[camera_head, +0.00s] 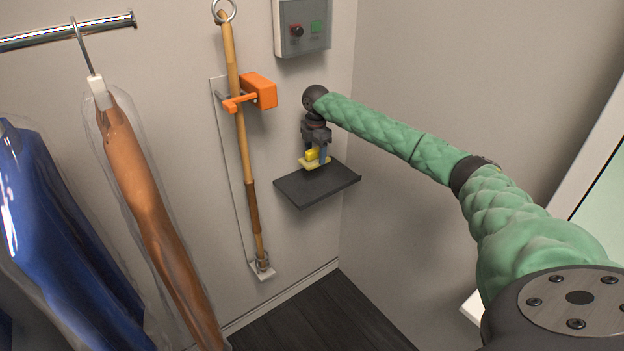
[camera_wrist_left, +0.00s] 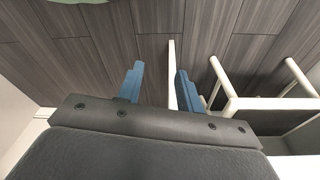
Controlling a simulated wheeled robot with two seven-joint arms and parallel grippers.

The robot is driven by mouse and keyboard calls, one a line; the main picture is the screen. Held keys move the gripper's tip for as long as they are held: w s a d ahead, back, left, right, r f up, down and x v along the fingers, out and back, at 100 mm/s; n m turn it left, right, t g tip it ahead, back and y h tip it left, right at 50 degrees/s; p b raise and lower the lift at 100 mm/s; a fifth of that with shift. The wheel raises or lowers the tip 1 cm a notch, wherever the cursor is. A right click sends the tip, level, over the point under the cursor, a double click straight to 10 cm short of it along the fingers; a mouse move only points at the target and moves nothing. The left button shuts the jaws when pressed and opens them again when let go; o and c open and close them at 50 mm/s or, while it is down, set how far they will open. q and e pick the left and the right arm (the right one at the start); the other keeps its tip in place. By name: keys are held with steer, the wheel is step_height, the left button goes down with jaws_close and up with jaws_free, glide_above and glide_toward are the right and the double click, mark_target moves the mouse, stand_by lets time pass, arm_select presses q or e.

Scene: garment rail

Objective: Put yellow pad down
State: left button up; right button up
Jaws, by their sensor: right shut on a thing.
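The yellow pad (camera_head: 311,162) is at the dark wall shelf (camera_head: 318,188), over its back left part. My right gripper (camera_head: 318,155) points down and is shut on the pad. The pad is at or just above the shelf surface; I cannot tell if it touches. The fingers partly hide the pad. My left gripper (camera_wrist_left: 157,88) shows only in the left wrist view, with its two blue fingers apart and nothing held between them, above a wood-plank floor.
A wooden pole (camera_head: 240,130) with an orange clamp (camera_head: 258,91) stands left of the shelf. A control box (camera_head: 302,27) is on the wall above. Bagged garments (camera_head: 150,200) hang from a rail (camera_head: 60,35) at left. White rails (camera_wrist_left: 225,85) stand near my left gripper.

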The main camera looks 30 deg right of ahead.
mark_target(316, 163)
steer(key=shift+w+d+r, duration=0.15)
steer(key=shift+d+r, duration=0.1)
steer(key=shift+d, duration=0.05)
steer(key=shift+r, duration=0.1)
steer(key=shift+f, duration=0.3)
step_height(316, 163, down, 5)
steer(key=shift+f+p, duration=0.15)
steer(key=shift+p, duration=1.05)
step_height(316, 163, down, 3)
steer(key=shift+f+p, duration=0.1)
steer(key=shift+p, duration=0.9)
arm_select(q)
steer(key=s+a+f, duration=0.4)
steer(key=f, duration=0.4)
steer(key=shift+s+f+t, duration=0.3)
steer(key=shift+f, duration=0.1)
arm_select(e)
steer(key=shift+f, duration=0.3)
steer(key=o, duration=0.9)
